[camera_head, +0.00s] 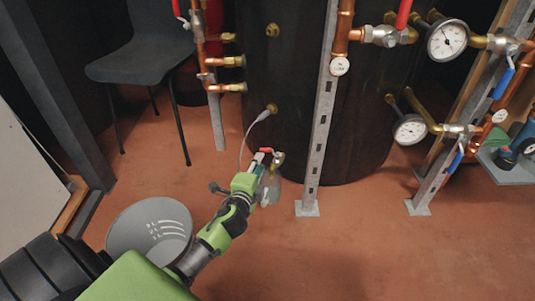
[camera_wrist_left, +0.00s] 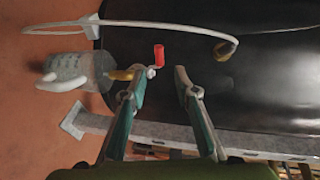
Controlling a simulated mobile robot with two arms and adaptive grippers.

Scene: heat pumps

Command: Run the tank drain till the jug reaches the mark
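The black tank (camera_head: 290,80) stands at the back centre; its dark side also fills the wrist view (camera_wrist_left: 260,90). Low at its front is a brass drain valve (camera_head: 278,158) with a red lever (camera_head: 266,150). In the wrist view the red lever (camera_wrist_left: 158,55) shows just beyond my fingertips. A clear jug (camera_head: 269,189) is by the brass spout; its markings and white handle show in the wrist view (camera_wrist_left: 76,70). I cannot tell its water level. My left gripper (camera_head: 258,160) is open, its two fingers (camera_wrist_left: 158,80) apart with nothing between them. My right gripper is out of view.
A dark chair (camera_head: 150,55) is behind. Metal posts (camera_head: 322,120), copper pipes and gauges (camera_head: 410,129) stand at the right. A pale hose (camera_wrist_left: 150,22) loops near the jug.

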